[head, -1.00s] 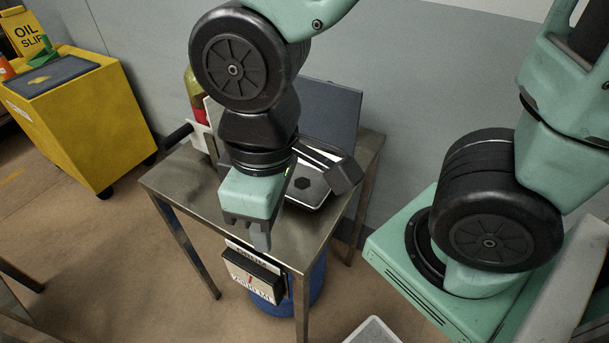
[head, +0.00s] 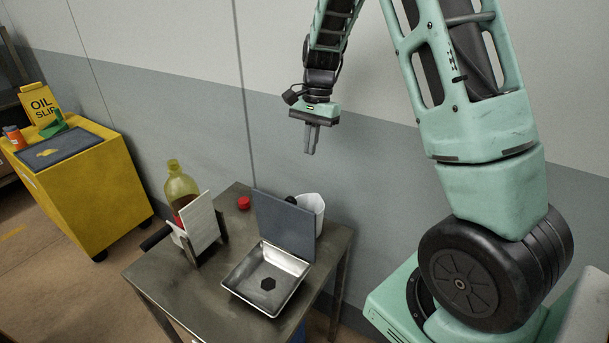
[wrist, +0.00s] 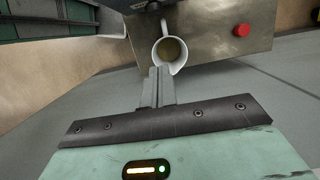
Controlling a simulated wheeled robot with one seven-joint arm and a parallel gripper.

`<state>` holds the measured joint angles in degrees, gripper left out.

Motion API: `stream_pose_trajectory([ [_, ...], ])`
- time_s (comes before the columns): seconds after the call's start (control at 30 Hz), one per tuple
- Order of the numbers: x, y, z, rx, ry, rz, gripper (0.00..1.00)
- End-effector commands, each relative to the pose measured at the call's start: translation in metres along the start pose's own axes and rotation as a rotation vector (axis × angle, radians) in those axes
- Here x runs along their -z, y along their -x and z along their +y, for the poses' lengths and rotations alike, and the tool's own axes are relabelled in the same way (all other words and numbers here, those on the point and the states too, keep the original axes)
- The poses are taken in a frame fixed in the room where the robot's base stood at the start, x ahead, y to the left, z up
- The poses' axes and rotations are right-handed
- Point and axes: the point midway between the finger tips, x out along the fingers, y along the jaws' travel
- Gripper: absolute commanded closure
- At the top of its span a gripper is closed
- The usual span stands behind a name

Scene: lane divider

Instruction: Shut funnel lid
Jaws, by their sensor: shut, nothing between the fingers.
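The funnel is a square metal tray (head: 248,286) with a dark hexagonal hole, standing on the metal table. Its lid (head: 285,226), a flat grey panel, stands open and upright along the tray's back edge. My gripper (head: 309,152) is shut and empty, held in the air above and behind the lid, apart from it. In the wrist view, my gripper's closed fingers (wrist: 156,72) point toward a white jug (wrist: 162,53). The jug also shows partly hidden behind the lid in the head view (head: 314,208).
The metal table (head: 200,290) has bare room left of the tray. The wall is close behind. A yellow cart (head: 95,185) stands at the far left.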

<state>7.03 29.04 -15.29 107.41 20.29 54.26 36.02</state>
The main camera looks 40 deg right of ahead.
Motion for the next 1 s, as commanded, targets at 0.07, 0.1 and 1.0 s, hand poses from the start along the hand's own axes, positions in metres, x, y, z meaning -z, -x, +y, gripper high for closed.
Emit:
stream_pose_trajectory([
  [0.07, 0.0, -0.007, 0.0, -0.001, -0.003, -0.002, 1.0],
  [0.1, 0.0, -0.012, 0.0, -0.002, -0.001, -0.002, 1.0],
  [1.0, -0.04, -0.108, 0.0, 0.001, 0.005, 0.001, 1.0],
])
